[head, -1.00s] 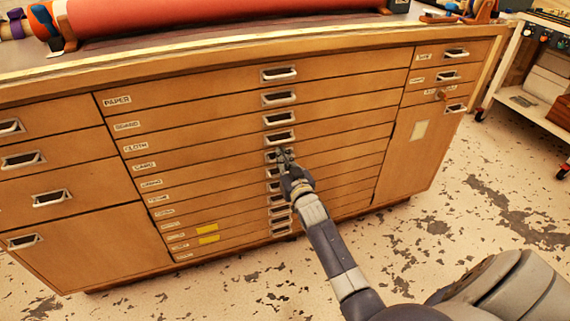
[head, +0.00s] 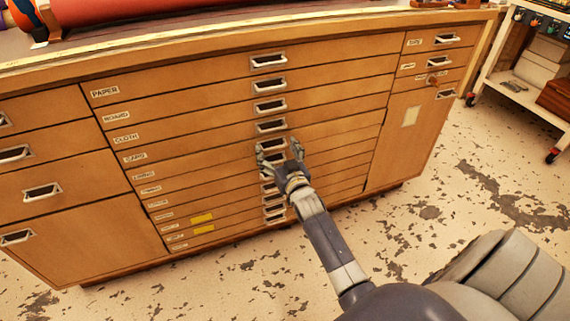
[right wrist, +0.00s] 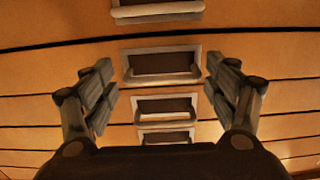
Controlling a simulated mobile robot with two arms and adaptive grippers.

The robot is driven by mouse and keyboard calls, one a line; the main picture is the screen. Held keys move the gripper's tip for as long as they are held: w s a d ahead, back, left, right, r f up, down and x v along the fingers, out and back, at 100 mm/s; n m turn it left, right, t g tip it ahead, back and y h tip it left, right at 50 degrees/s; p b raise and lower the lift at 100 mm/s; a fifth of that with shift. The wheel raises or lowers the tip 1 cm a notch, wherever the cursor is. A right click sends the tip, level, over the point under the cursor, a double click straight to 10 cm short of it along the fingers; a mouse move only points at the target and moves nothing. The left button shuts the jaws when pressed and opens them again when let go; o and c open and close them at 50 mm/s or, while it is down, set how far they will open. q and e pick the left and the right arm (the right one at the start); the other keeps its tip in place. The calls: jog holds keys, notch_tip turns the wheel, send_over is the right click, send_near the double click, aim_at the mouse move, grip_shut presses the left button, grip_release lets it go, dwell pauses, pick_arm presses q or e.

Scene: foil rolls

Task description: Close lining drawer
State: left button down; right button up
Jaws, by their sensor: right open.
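The lining drawer (head: 205,161) looks to be the fifth one down in the wide middle stack of the wooden cabinet; its small label (head: 143,176) is hard to read. Its front looks flush or nearly flush with the others. My right gripper (head: 279,147) is in front of its handle, fingers spread and empty. In the right wrist view a metal-framed handle (right wrist: 162,65) sits between the open fingers of my right gripper (right wrist: 160,78), with a gap on both sides. Whether the gripper touches the drawer cannot be told. My left gripper is out of view.
More drawers with similar handles lie above and below. Side drawers (head: 42,192) stand at left, and a small column with a knob (head: 432,81) at right. A red roll (head: 150,12) lies on top. A white cart (head: 520,90) stands at right; the floor in front is open.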

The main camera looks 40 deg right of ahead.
jog(key=v, duration=1)
jog(key=shift+s, duration=0.15)
jog(key=shift+d, duration=0.1)
